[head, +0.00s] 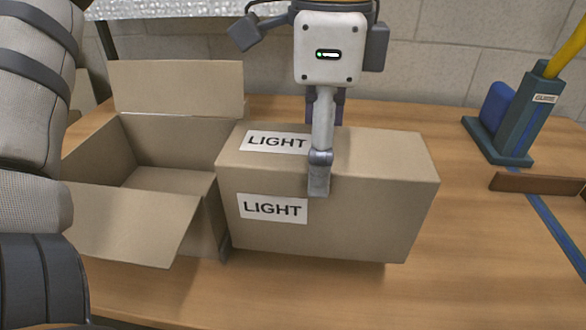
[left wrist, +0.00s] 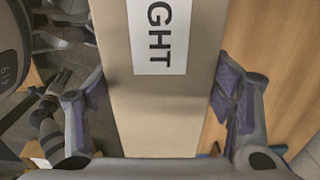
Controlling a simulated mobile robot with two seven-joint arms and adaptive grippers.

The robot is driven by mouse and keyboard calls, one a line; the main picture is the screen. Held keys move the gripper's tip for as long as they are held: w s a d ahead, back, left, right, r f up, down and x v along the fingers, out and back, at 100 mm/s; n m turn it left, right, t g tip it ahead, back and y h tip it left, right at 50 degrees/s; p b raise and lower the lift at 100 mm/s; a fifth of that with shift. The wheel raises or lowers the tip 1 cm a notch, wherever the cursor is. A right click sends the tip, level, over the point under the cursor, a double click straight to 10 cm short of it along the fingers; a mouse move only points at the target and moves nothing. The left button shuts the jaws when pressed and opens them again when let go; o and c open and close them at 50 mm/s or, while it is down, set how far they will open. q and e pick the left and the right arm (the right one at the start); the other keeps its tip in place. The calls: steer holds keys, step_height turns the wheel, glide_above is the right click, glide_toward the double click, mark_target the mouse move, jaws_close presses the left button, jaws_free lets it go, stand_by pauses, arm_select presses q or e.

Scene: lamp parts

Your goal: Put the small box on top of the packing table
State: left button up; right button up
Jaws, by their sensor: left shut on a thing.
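A closed cardboard box (head: 370,190) with white LIGHT labels on its top and front is at the middle of the wooden table (head: 470,270). My left gripper (head: 320,150) is shut on it from above, one finger on the front face and the other behind. In the left wrist view the box (left wrist: 150,110) lies between the two fingers of my left gripper (left wrist: 162,100), its label partly showing. A shadow lies under the box; I cannot tell whether its bottom touches the table. My right gripper is not in view.
An open cardboard box (head: 125,225) with raised flaps stands directly left of the closed box. A blue-green stand (head: 510,125) with a yellow bar and a brown strip (head: 535,184) are at the right. The table's front right is clear. A block wall is behind.

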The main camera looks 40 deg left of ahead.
arm_select(q)
step_height(320, 180, down, 6)
steer(key=shift+a+r, duration=0.1)
steer(key=o, duration=2)
steer(key=shift+c, duration=0.2)
step_height(320, 180, up, 12)
